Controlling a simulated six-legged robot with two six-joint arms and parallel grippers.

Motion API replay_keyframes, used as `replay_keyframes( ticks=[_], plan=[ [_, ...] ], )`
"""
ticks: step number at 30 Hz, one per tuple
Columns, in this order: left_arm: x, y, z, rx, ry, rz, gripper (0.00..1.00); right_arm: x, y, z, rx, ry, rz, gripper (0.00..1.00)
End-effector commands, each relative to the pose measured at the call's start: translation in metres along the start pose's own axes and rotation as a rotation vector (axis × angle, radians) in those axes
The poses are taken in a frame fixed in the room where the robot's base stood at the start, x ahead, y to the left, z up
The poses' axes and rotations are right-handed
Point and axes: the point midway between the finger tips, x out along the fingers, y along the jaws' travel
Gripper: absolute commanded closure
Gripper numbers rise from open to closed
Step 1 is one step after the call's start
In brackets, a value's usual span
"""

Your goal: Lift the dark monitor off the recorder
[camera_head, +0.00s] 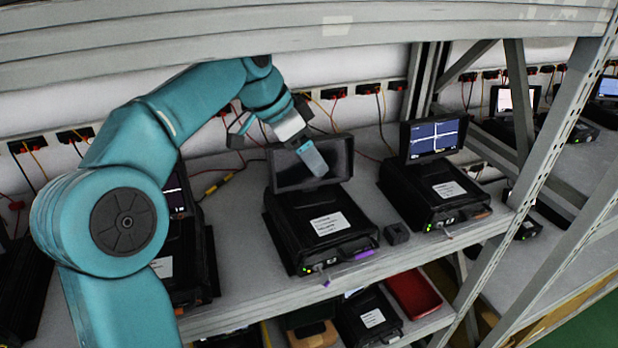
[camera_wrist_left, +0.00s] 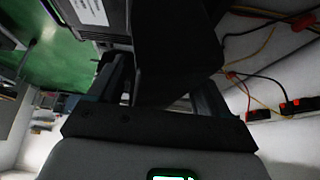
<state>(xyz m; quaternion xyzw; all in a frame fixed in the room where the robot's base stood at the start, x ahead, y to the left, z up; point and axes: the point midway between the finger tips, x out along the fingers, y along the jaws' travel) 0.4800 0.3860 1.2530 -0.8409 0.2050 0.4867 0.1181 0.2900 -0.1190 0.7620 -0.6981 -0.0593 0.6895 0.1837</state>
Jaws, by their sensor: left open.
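The dark monitor (camera_head: 343,152), its screen blank, stands upright at the back of a black recorder (camera_head: 315,222) on the middle of the shelf. The recorder has a white label and green lights at its front. In the left wrist view, the dark monitor (camera_wrist_left: 180,45) reaches between the open fingers of my left gripper (camera_wrist_left: 155,85). I cannot tell whether either finger touches it. My right gripper is not in view.
Another recorder with a lit monitor (camera_head: 433,138) stands to the right, and one is partly behind my left arm. A small black block (camera_head: 396,234) lies between the recorders. Red and yellow cables run along the back wall. A shelf beam (camera_head: 170,30) crosses above.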

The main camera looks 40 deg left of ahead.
Motion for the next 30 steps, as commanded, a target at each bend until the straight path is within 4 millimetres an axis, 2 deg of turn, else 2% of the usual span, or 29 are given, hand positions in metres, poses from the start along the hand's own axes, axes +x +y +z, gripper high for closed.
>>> replay_keyframes(
  ticks=[17,20,24,25,30],
  plan=[
    [0.0035,0.0001,0.0024,0.0,0.0,0.0,0.22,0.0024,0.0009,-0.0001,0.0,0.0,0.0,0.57],
    [0.0031,0.0001,0.0021,0.0,0.0,0.0,0.51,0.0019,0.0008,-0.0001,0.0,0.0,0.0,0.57],
    [0.0033,0.0001,0.0022,0.0,-0.001,0.001,0.97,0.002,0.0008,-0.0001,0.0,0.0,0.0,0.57],
    [0.0034,0.0001,0.0022,0.0,-0.001,0.001,1.0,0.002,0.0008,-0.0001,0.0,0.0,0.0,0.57],
    [0.0026,0.0,0.0017,0.0,0.001,0.0,1.0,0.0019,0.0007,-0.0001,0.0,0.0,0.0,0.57]
  ],
)
